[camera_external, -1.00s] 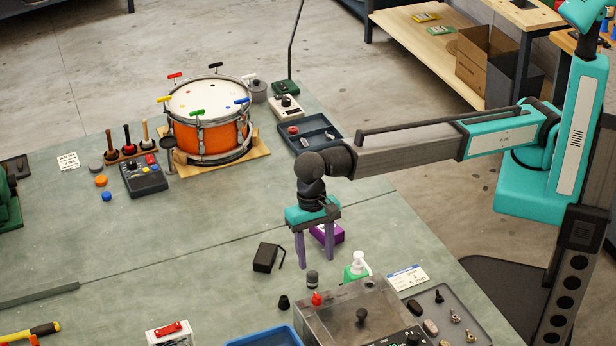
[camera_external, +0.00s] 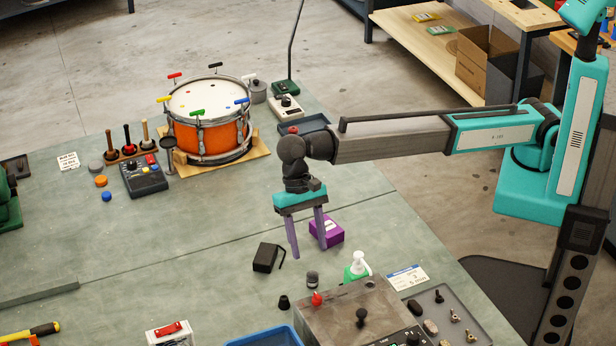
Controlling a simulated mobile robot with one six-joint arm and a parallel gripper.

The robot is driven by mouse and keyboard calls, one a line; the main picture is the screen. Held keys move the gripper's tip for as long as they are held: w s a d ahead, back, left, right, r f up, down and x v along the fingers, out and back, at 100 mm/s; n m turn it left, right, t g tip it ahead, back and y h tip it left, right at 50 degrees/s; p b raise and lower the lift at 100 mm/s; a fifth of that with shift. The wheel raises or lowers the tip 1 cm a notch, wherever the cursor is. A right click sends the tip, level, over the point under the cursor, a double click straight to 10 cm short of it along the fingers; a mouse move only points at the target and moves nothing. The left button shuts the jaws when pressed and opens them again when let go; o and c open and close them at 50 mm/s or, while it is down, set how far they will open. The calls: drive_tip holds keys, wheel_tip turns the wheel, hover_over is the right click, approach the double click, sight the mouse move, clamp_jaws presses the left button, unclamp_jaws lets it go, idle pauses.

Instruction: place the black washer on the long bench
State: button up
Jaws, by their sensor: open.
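My gripper (camera_external: 309,252) is open and empty, with its two purple fingers pointing down above the long grey-green bench (camera_external: 120,250). A purple box (camera_external: 332,234) is beside the right finger, partly behind it. A black block (camera_external: 265,257) with a bent black rod beside it is just left of the left finger. I cannot make out a black washer for certain. A small black piece (camera_external: 284,302) stands on the bench below the gripper, but its shape is too small to tell.
An orange drum (camera_external: 207,138) with coloured keys stands on a wooden board behind. A grey machine box (camera_external: 345,305), a green-white bottle (camera_external: 357,265), a blue bin (camera_external: 262,337) and a grey tray (camera_external: 445,315) are in front. The bench's middle left is clear.

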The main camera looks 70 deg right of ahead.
sight(315, 278)
drive_tip(key=shift+p+x, duration=0.8)
drive_tip(key=shift+x, duration=3.3)
drive_tip(key=shift+p+x, duration=0.55)
drive_tip(key=shift+x, duration=0.35)
drive_tip(key=shift+p+x, duration=0.55)
drive_tip(key=shift+x, duration=1.2)
drive_tip(key=shift+r, duration=0.1)
drive_tip(key=c, duration=1.2)
drive_tip(key=shift+c, duration=0.2)
